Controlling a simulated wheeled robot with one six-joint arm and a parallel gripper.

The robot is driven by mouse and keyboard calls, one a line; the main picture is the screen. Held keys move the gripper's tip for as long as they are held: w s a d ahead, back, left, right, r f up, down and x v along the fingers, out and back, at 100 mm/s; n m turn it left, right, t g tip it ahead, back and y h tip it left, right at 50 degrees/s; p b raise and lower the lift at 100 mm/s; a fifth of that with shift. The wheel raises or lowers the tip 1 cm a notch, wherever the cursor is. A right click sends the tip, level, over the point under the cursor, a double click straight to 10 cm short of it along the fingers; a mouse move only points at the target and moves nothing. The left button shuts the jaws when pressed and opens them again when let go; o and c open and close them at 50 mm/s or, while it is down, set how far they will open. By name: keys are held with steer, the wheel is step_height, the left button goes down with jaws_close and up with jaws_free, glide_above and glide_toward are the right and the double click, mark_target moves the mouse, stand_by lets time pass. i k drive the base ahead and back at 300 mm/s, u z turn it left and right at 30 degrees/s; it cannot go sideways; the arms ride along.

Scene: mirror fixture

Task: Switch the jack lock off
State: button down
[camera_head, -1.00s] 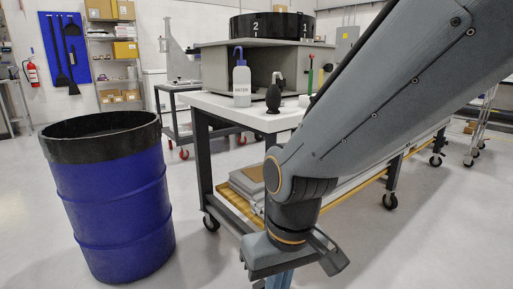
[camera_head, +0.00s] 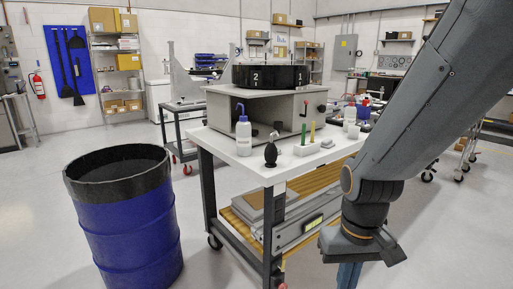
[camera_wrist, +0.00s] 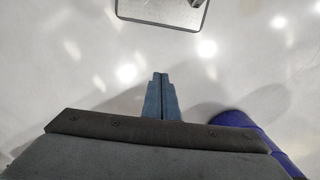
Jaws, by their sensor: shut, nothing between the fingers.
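I cannot make out a jack lock in either view. The wheeled table (camera_head: 225,150) carries a grey fixture (camera_head: 262,107) with a black ring (camera_head: 270,77) marked 2 and 1. A small red part (camera_head: 282,286) shows low by the table's near leg, cut by the frame edge. My gripper (camera_wrist: 161,77) is shut and empty, its blue-grey fingers together over bare floor. In the head view it hangs to the right of the table's near leg, and its fingertips are below the frame.
A blue drum (camera_head: 132,235) with a black rim stands at the left. On the table are a water bottle (camera_head: 243,136), a black bulb (camera_head: 270,152) and a white holder (camera_head: 307,148). A dark-rimmed grey surface (camera_wrist: 165,11) crosses the top of the wrist view. Floor (camera_head: 420,255) is free at right.

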mark_target(282, 267)
steer(key=k, duration=1.2)
steer(key=z, duration=1)
steer(key=i, duration=1.5)
steer(key=u, duration=0.6)
